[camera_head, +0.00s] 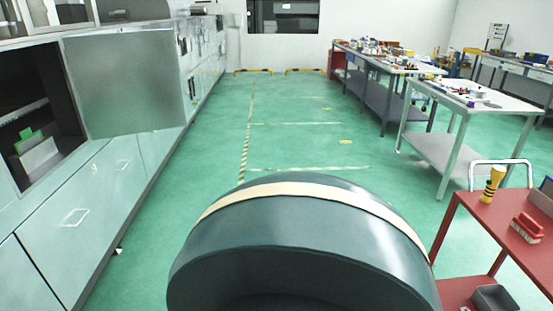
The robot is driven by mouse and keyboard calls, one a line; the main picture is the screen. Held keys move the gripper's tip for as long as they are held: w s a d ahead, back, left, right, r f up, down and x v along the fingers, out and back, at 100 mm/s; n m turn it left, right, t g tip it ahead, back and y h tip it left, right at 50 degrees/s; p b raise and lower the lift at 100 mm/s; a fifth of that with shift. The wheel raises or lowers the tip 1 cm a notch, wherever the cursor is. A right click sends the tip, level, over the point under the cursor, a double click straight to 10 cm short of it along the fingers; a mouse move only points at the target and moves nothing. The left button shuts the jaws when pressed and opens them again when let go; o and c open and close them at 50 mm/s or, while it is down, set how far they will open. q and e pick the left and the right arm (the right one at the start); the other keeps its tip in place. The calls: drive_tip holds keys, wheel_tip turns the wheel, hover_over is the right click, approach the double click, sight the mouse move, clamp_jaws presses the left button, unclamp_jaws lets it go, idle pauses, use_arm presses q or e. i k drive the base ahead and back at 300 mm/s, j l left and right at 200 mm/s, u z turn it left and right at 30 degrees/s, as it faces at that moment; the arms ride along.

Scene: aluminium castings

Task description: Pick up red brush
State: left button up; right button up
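A red brush (526,226) with pale bristles lies on the top of a red cart (488,228) at the right side of the head view. The brush is near the right edge of the picture and nothing is touching it from above. Neither of my grippers shows in this view, so their state cannot be seen.
A yellow and black upright object (491,184) stands behind the brush; a grey-blue bin (544,194) is at the right edge. A dark bin (495,298) sits on the lower shelf. A machine with an open door (125,82) lines the left. The green aisle is clear.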

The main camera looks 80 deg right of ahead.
sight(527, 226)
drive_tip(key=z, duration=4.3)
